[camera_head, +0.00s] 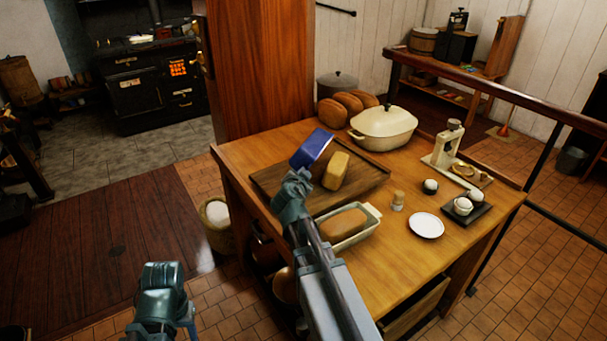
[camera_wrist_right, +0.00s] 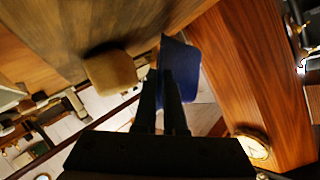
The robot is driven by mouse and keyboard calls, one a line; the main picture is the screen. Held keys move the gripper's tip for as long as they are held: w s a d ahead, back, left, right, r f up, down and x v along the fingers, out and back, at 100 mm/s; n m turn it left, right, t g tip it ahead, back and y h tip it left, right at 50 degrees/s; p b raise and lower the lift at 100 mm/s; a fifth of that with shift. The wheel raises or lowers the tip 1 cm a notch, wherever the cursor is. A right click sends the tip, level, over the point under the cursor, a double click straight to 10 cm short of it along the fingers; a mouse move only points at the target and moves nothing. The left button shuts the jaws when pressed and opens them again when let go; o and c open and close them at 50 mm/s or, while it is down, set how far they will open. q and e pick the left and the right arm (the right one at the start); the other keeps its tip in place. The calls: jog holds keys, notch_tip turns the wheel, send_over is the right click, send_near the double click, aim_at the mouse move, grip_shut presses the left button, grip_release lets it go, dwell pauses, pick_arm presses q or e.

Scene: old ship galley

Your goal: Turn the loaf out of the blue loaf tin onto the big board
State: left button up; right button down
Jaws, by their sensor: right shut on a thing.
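The blue loaf tin (camera_head: 312,148) is tipped steeply over the left part of the big board (camera_head: 275,180). My right gripper (camera_head: 302,174) is shut on it; the right wrist view shows the fingers (camera_wrist_right: 166,75) against the tin (camera_wrist_right: 187,72). A golden loaf (camera_head: 336,171) is outside the tin, just right of it, over the board, and seems to stand tilted or on end. The loaf also shows left of the tin in the wrist view (camera_wrist_right: 110,72). My left gripper (camera_head: 160,285) is low at the left, away from the table; its jaws are unclear.
A pale tin with another loaf (camera_head: 345,224) stands in front of the board. A cream lidded pot (camera_head: 384,127) and several brown loaves (camera_head: 348,103) are behind. A wooden post (camera_head: 262,65) rises behind.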

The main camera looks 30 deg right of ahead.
jog(key=shift+r, duration=0.1)
jog(key=r+p, duration=0.2)
jog(key=w+a+r+p, duration=0.1)
jog(key=r+p, duration=0.1)
jog(key=w+r+p, duration=0.1)
jog(key=r+p, duration=0.1)
jog(key=shift+a, duration=0.25)
dwell(0.4)
jog(key=shift+f, duration=0.1)
